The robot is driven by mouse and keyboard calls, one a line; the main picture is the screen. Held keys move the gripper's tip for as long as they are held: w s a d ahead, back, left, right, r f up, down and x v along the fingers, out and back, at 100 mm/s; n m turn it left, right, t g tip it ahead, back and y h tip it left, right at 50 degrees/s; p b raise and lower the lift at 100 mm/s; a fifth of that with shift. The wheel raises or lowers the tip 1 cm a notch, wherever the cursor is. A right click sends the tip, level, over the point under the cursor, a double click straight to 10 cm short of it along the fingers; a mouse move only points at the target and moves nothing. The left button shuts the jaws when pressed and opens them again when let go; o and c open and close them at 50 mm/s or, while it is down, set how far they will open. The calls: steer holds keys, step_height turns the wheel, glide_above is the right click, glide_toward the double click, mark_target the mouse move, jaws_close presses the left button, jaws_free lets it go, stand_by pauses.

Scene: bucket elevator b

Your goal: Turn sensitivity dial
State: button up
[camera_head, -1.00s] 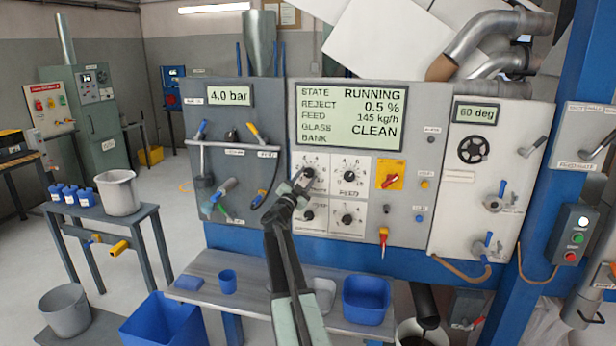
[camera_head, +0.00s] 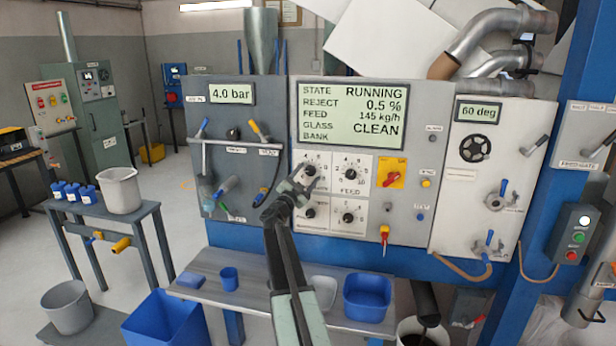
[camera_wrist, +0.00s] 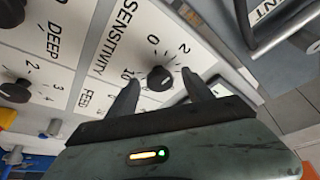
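The sensitivity dial (camera_wrist: 160,78) is a round black knob on a white plate, with the word SENSITIVITY and a number scale beside it. In the head view the dial (camera_head: 309,170) is the upper left knob of the white dial group. My gripper (camera_head: 299,183) is in front of this plate, by the knob's lower left. In the wrist view my gripper (camera_wrist: 161,94) is open, with one dark finger on each side of the knob and nothing gripped. I cannot tell whether the fingertips touch the plate. The knob's exact pointer setting is too small to read.
The feed dial (camera_head: 351,173) sits right of the sensitivity dial, with more knobs below. A yellow plate with a red switch (camera_head: 391,172) is further right. A hose and levers are on the left panel. A shelf (camera_head: 250,284) with blue containers stands below.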

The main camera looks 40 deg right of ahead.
steer(key=shift+a, duration=0.1)
steer(key=b+v, duration=0.2)
steer(key=v, duration=0.5)
steer(key=shift+a, duration=0.3)
steer(key=shift+f, duration=0.15)
